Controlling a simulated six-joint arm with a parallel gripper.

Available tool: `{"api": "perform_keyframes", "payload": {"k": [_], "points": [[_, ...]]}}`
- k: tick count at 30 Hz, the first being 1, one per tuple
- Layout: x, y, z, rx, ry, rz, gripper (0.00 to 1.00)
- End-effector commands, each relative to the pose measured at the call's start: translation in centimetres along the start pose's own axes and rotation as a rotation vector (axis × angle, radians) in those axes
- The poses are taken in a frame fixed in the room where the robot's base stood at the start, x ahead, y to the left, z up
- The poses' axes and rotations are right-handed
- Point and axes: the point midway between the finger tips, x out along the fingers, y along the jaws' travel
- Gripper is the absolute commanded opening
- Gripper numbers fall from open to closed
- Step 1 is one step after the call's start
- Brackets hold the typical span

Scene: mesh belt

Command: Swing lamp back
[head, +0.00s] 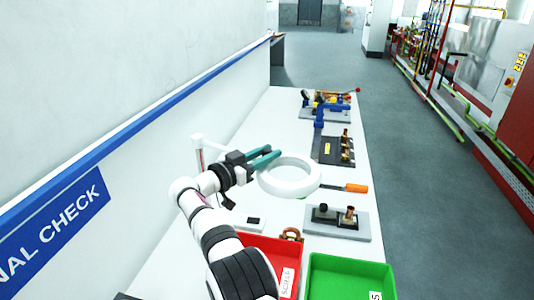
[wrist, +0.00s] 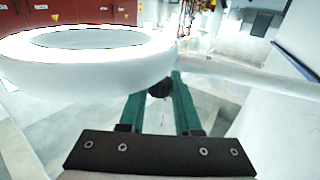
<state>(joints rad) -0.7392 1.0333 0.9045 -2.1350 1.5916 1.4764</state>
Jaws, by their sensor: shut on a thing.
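The lamp is a white ring head (head: 290,190) held above the white bench, with a white post (head: 198,152) at the wall side. My gripper (head: 265,157) has teal fingers and is at the ring's left, far side in the head view. In the wrist view the ring (wrist: 95,72) fills the upper left, and a white lamp arm (wrist: 255,78) runs off to the right. My gripper (wrist: 160,92) is shut on the lamp, at a small dark knob (wrist: 158,88) between the fingertips. The exact contact is partly hidden by the ring.
A grey plate with fittings (head: 338,224) sits nearer. A red bin (head: 266,246) and a green bin (head: 350,264) stand at the near end. A dark board (head: 333,150) and more fixtures lie farther along. The wall is close on the left.

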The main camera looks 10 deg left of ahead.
Motion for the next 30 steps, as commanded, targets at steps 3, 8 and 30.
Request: {"api": "perform_keyframes", "payload": {"k": [3,8,30], "points": [[-0.3,0.0,-0.1,0.001,0.003,0.014,0.00],[-3.0,0.3,-0.2,0.003,0.010,0.129,0.00],[-5.9,1.1,-0.2,0.002,0.003,0.256,0.43]]}}
